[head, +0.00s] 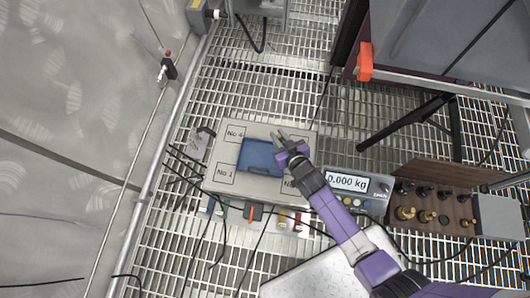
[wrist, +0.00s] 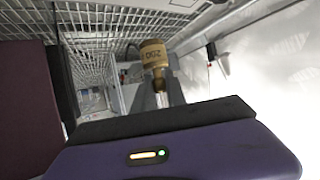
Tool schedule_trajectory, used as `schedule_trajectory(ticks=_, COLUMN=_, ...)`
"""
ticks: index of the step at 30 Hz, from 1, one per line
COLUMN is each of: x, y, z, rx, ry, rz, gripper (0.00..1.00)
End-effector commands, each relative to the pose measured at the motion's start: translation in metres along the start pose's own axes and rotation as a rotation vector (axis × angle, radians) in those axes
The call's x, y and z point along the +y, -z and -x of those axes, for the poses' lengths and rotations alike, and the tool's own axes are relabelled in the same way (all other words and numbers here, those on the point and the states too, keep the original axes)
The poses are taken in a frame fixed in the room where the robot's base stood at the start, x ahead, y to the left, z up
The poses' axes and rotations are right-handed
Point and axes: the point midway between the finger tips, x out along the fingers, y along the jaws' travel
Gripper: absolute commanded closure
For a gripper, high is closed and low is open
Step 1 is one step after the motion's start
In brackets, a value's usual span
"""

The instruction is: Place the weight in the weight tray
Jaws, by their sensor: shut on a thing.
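A brass weight (wrist: 154,55) marked 200 shows in the wrist view, its narrow end between the fingers of my gripper (wrist: 156,98). My gripper (head: 279,137) is shut on it. In the head view the gripper is over the upper right edge of a shallow blue tray (head: 256,152) on a pale square plate (head: 232,142). The weight cannot be made out there. The wooden tray (head: 450,185) at the right holds several black and brass weights. I cannot tell which of the two trays is the weight tray.
A scale display (head: 346,183) reading 0.000 kg stands right of the plate. The plate has corner labels, among them No 4 and No 1. Cables and small coloured parts lie along its front. A grey panel with an orange part (head: 364,62) is at the upper right; a rail runs along the left wall.

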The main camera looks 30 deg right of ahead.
Motion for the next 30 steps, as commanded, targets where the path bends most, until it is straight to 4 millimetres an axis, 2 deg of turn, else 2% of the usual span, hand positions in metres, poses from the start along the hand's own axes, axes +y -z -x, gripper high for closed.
schedule_trajectory(ticks=1, x=0.001, y=-0.019, z=-0.01, rx=-0.001, ry=-0.003, rz=-0.002, gripper=1.0)
schedule_trajectory(ticks=3, x=0.001, y=-0.034, z=-0.017, rx=0.0, ry=-0.003, rz=-0.001, gripper=1.0)
schedule_trajectory(ticks=15, x=0.0, y=-0.103, z=-0.05, rx=0.001, ry=-0.001, rz=0.0, gripper=1.0)
schedule_trajectory(ticks=19, x=0.0, y=-0.115, z=-0.056, rx=0.002, ry=0.0, rz=0.0, gripper=1.0)
schedule_trajectory(ticks=26, x=0.0, y=-0.121, z=-0.059, rx=0.002, ry=0.0, rz=0.0, gripper=1.0)
schedule_trajectory(ticks=30, x=0.0, y=-0.137, z=-0.067, rx=0.001, ry=-0.001, rz=-0.001, gripper=1.0)
